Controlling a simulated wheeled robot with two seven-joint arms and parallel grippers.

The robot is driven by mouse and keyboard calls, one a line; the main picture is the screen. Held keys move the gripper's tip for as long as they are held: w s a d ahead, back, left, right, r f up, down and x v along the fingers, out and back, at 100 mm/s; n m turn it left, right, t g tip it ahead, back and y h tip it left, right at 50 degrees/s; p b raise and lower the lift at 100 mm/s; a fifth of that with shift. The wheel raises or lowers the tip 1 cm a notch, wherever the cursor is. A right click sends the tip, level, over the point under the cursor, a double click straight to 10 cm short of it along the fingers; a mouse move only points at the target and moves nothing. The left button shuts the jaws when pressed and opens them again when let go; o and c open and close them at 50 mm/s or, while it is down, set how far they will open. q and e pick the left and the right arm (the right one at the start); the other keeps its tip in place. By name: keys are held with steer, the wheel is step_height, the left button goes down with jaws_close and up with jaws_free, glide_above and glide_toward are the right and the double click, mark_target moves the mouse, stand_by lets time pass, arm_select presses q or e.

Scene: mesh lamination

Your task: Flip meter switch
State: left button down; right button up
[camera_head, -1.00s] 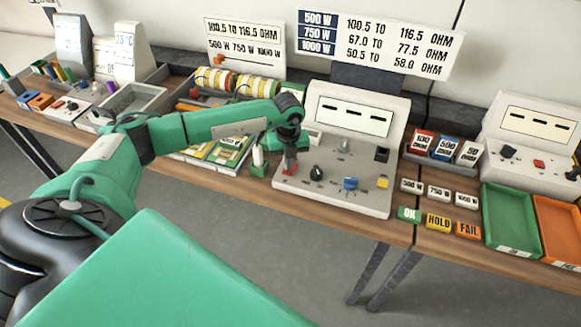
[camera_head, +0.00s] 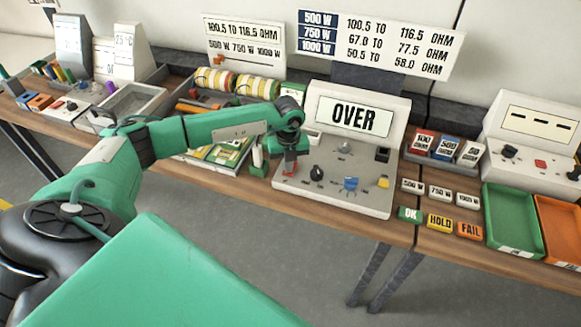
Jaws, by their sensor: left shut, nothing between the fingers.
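My left gripper (camera_head: 289,164) points down at the red switch, shut and empty. Its fingers partly hide the switch, and I cannot tell whether they touch it. My right gripper is not in view.
A second meter (camera_head: 525,165) stands at the right with dashes on its display. Green (camera_head: 511,220) and orange (camera_head: 560,228) trays lie before it. OK, HOLD and FAIL blocks (camera_head: 439,221) sit near the table edge. A green-and-yellow board (camera_head: 225,155) lies left of the meter.

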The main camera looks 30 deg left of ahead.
arm_select(q)
steer(key=shift+r, duration=0.1)
steer(key=shift+w+r+p, duration=0.1)
steer(key=shift+r+p, duration=0.4)
steer(key=shift+r, duration=0.05)
step_height(320, 180, up, 6)
steer(key=p, duration=0.3)
steer(key=shift+f, duration=0.2)
